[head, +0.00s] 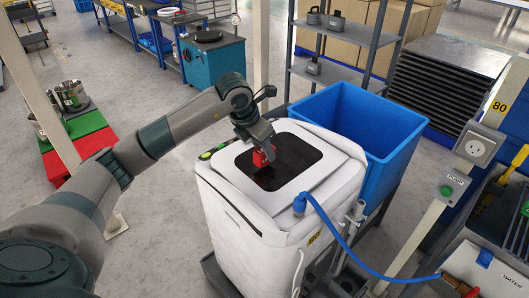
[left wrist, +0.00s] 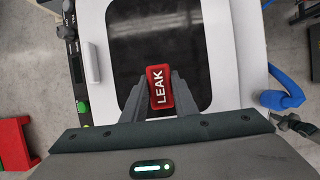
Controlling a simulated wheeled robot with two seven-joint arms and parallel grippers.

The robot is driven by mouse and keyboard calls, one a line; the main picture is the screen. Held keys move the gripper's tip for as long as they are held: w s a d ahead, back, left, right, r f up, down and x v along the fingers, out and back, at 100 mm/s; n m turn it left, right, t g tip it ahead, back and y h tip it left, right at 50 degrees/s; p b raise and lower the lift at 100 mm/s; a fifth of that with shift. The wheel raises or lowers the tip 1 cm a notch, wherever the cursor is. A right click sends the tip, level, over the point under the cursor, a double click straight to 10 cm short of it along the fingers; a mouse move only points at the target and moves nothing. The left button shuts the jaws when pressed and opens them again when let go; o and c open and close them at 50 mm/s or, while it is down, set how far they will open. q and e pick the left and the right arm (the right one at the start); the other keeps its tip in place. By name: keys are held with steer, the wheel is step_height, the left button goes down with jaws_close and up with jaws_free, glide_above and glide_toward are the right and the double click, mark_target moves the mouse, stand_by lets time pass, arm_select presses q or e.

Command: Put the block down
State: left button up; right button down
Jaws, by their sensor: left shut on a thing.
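A small red block (head: 261,158) is at my left gripper, over the dark panel (head: 285,171) in the top of a white machine (head: 236,210). In the left wrist view the red block (left wrist: 159,87) carries the word LEAK in white. My left gripper (head: 262,151) points down and is shut on the block; its two fingers (left wrist: 159,92) flank it in the wrist view. Whether the block touches the panel cannot be told. My right gripper is not in view.
A blue bin (head: 350,130) stands right behind the machine. A blue hose (head: 335,235) runs from the machine's top to the right. A post with a socket (head: 477,148) is at the right. A red and green bench (head: 85,145) stands at the left.

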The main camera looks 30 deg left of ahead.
arm_select(q)
steer(key=shift+f, duration=0.95)
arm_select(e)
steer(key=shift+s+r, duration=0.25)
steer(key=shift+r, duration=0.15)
arm_select(q)
steer(key=shift+f, duration=0.2)
steer(key=o, duration=1.1)
steer(key=shift+c, duration=0.2)
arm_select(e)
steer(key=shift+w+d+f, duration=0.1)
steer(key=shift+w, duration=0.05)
arm_select(q)
steer(key=shift+r, duration=0.15)
